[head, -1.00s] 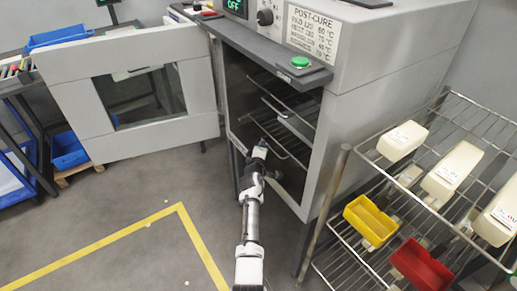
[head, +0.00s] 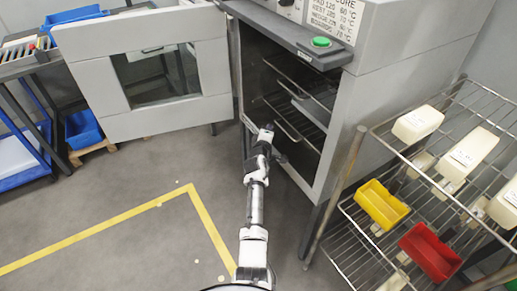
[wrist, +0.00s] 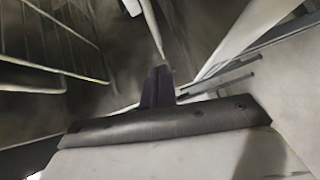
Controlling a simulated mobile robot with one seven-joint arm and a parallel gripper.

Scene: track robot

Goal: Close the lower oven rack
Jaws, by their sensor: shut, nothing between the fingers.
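The grey oven (head: 380,85) stands open, with its windowed door (head: 80,95) swung out to the left. Inside, the lower oven rack (head: 292,128) shows as a wire shelf below an upper rack (head: 285,78). My gripper (head: 266,130) is at the front of the oven opening, close to the lower rack's front left. It is shut and empty. I cannot tell whether it touches the rack. In the wrist view its dark fingers (wrist: 158,86) are together, and wire bars show at the left.
A wire shelf unit (head: 345,185) stands close on the right, with white containers (head: 418,123), a yellow bin (head: 381,204) and a red bin (head: 430,251). A blue bin (head: 83,130) is at the left. The floor with yellow tape (head: 100,228) is clear in front.

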